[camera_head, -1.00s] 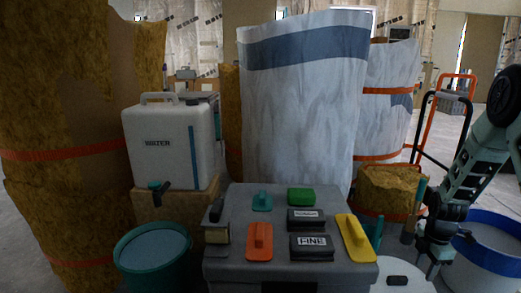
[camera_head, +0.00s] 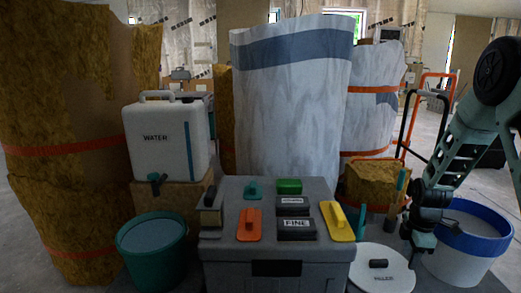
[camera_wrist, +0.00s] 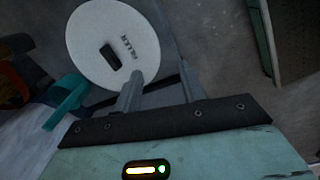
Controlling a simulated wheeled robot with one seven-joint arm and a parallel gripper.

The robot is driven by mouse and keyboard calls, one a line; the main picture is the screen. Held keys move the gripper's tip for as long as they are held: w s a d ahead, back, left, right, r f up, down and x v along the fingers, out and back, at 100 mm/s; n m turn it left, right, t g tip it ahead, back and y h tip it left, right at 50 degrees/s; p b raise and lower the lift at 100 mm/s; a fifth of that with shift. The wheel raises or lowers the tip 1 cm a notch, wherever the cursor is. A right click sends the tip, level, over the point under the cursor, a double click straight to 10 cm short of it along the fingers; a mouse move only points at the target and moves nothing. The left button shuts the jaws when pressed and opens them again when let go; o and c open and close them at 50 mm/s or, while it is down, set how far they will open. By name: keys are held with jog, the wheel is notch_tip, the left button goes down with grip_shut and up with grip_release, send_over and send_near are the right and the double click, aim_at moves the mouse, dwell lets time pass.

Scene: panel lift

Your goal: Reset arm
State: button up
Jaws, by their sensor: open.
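My gripper (camera_head: 418,258) hangs at the right of the head view, pointing down, in front of the blue-rimmed bucket (camera_head: 470,250). In the wrist view my gripper (camera_wrist: 160,85) shows two grey fingers apart with nothing between them. The white round lid marked FILLER (camera_head: 370,270) lies low, left of my gripper. The lid also shows beyond the fingers in the wrist view (camera_wrist: 85,35).
A grey toolbox (camera_head: 225,250) bears several coloured floats and sanding blocks. A teal bucket (camera_head: 152,250) and a white WATER container (camera_head: 165,150) stand at left. Tall insulation rolls (camera_head: 60,120) and a wrapped roll (camera_head: 290,110) stand behind. A hand truck (camera_head: 408,115) is at right.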

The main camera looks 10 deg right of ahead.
jog(key=s+a+r+m+t, duration=0.1)
jog(key=s+a+r+m, duration=0.3)
jog(key=a, duration=0.3)
jog(key=s+a+r+m, duration=0.3)
jog(key=a+r+m, duration=0.1)
jog(key=a+r, duration=0.3)
jog(key=s+a+r+m+t, duration=0.1)
jog(key=s+a+r+m, duration=0.2)
jog(key=a+r+m, duration=0.35)
jog(key=s+a+n+g, duration=0.1)
jog(key=s+a+n, duration=0.5)
jog(key=a, duration=0.4)
jog(key=s+a+n+g, duration=0.1)
jog(key=s+a+n, duration=0.2)
jog(key=s+a, duration=0.6)
notch_tip(320, 180, up, 30)
jog(key=w+p, duration=0.1)
jog(key=p, duration=2.8)
jog(key=shift+w+a+r+y+p, duration=0.2)
jog(key=shift+a+y+p, duration=0.1)
jog(key=shift+y, duration=0.1)
jog(key=shift+d, duration=0.2)
